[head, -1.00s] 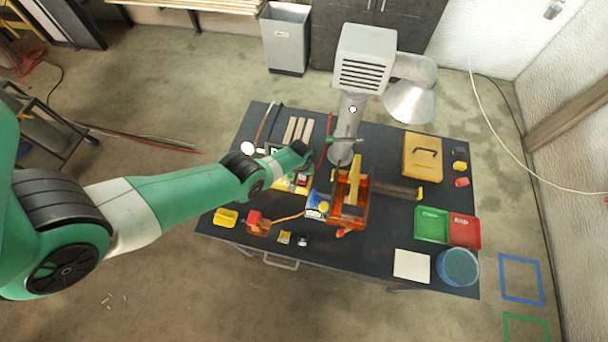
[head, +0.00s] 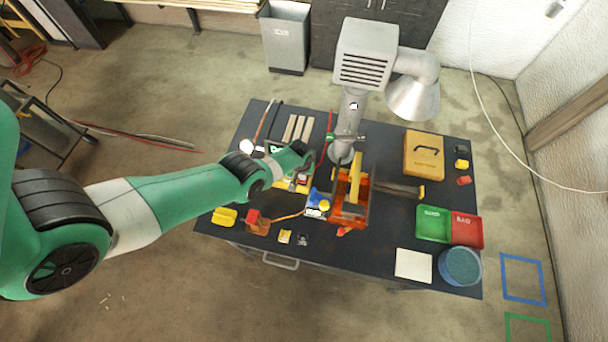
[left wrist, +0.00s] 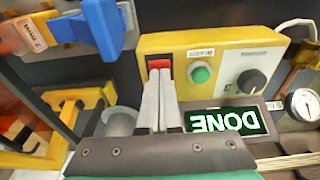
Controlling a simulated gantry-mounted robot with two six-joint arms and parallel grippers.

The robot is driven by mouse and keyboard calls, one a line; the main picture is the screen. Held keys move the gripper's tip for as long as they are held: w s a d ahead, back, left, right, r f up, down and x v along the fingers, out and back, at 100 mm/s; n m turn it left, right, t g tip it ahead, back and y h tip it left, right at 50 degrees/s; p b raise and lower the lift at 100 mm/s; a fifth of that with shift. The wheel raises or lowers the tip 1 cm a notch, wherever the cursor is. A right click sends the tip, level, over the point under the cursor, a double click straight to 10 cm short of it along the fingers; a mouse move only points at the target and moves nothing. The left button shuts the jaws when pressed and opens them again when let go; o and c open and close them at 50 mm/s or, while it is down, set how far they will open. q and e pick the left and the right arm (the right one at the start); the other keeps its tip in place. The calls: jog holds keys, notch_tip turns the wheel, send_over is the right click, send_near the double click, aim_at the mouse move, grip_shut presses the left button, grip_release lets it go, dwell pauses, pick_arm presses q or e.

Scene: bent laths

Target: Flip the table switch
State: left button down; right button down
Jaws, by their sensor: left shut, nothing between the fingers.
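The yellow switch box (left wrist: 215,48) sits on the dark table (head: 385,225). In the left wrist view it carries a red rocker switch (left wrist: 160,64), a green button (left wrist: 201,73) and a black knob (left wrist: 252,81). My left gripper (left wrist: 160,80) is shut and empty, its fingertips right at the lower edge of the red switch. They cover part of it, and I cannot tell whether they touch. In the head view my left gripper (head: 304,172) is over the box (head: 288,184), partly hidden by my arm. My right gripper is not in view.
A lit DONE display (left wrist: 228,121) and a gauge (left wrist: 304,104) stand close to the box. An orange fixture (head: 350,208) and a grey hooded machine (head: 365,58) are beside my arm. Green (head: 432,223) and red trays (head: 466,231) lie to the right.

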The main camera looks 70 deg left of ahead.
pick_arm(q)
jog(key=shift+f, duration=0.1)
notch_tip(320, 180, up, 7)
jog(key=p, duration=0.6)
jog(key=shift+p, duration=0.35)
